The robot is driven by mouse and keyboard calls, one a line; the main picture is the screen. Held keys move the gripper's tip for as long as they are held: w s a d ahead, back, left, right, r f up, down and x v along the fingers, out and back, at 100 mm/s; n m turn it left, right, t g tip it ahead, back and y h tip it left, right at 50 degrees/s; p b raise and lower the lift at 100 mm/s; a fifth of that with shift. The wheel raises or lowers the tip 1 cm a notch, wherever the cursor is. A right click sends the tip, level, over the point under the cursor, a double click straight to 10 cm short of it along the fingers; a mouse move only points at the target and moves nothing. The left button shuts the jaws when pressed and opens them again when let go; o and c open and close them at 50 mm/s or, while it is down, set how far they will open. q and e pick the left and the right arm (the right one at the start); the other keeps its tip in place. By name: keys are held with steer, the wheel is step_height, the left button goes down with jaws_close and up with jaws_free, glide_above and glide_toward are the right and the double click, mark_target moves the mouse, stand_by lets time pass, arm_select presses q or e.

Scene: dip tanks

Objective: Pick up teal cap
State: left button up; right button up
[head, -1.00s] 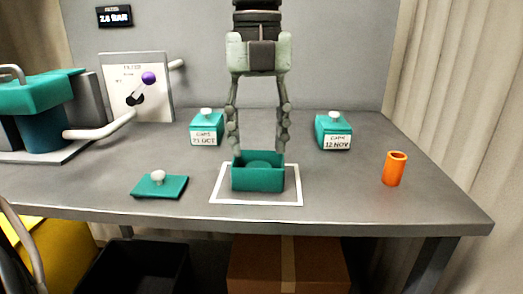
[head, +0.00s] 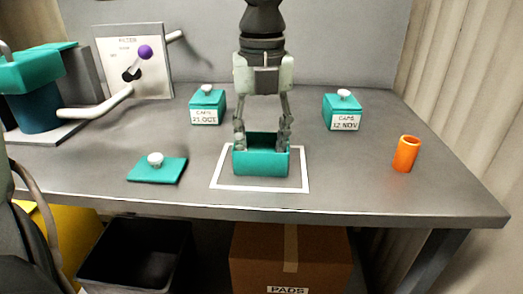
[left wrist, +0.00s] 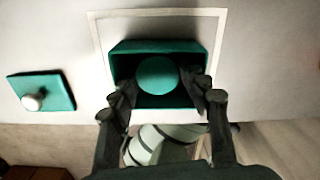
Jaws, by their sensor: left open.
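The round teal cap (left wrist: 157,75) lies inside an open teal box, and it shows in the left wrist view. In the head view the box's front wall (head: 260,163) hides the cap. The box stands inside a white outlined square (head: 222,170) on the grey table. My left gripper (head: 262,140) is open, pointing down, with its fingers at the box's left and right sides near the rim. In the left wrist view the fingertips (left wrist: 157,88) are on either side of the cap, apart from it. My right gripper is not seen.
The teal lid (head: 158,172) with a white knob lies left of the box. An orange cylinder (head: 405,154) stands at right. A filter panel (head: 135,62) is at back left.

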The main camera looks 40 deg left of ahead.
arm_select(q)
steer(key=shift+s+f, duration=0.2)
steer(key=shift+f, duration=0.3)
steer(key=shift+w+a, duration=0.1)
steer(key=c, duration=0.6)
steer(key=shift+o, duration=0.2)
steer(key=shift+r, duration=0.1)
steer(key=shift+r, duration=0.1)
